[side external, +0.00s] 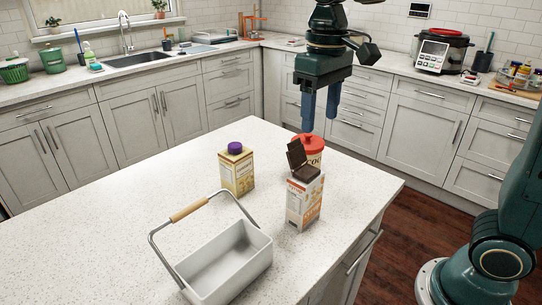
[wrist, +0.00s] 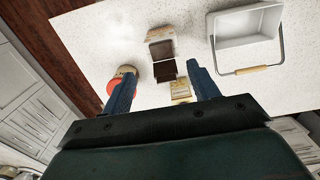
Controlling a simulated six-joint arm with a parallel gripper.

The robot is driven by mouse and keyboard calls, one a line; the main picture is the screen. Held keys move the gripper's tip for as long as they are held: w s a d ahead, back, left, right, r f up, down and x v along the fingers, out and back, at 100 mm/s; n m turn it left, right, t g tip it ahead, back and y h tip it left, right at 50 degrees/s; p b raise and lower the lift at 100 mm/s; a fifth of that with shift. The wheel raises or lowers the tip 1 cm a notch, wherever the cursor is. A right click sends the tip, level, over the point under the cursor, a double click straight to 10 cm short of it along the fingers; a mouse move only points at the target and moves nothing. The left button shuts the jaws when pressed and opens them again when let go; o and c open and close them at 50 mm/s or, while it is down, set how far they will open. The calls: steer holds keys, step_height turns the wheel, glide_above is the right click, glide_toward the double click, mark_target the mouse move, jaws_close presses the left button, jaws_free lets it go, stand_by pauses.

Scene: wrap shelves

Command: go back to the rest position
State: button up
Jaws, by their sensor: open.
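My gripper (side external: 320,110) hangs above the far right part of the island counter, its two blue fingers pointing down and apart. It is open and nothing shows between the fingertips. In the wrist view my gripper (wrist: 158,82) reaches in from the bottom of the picture, with open fingers on either side. Below it in the side view is a canister with a red lid (side external: 309,147), partly hidden behind a carton with an open dark flap lid (side external: 304,201). The gripper is clear of both.
A carton with a purple cap (side external: 237,172) stands upright left of the flap carton. A white basket with a wooden handle (side external: 225,262) sits at the front of the white island (side external: 110,205). The island's left side is clear. A back counter holds a sink (side external: 138,60) and a cooker (side external: 441,52).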

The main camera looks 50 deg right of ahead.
steer(key=shift+s, duration=0.1)
stand_by(0.3)
steer(key=s+d+f+t, duration=0.2)
steer(key=s, duration=0.5)
steer(key=s+d+f+t, duration=0.2)
steer(key=s+f+t, duration=0.1)
steer(key=s, duration=0.5)
steer(key=shift+s+d+t, duration=0.2)
steer(key=shift+s+t, duration=0.05)
steer(key=shift+t, duration=0.05)
stand_by(1.1)
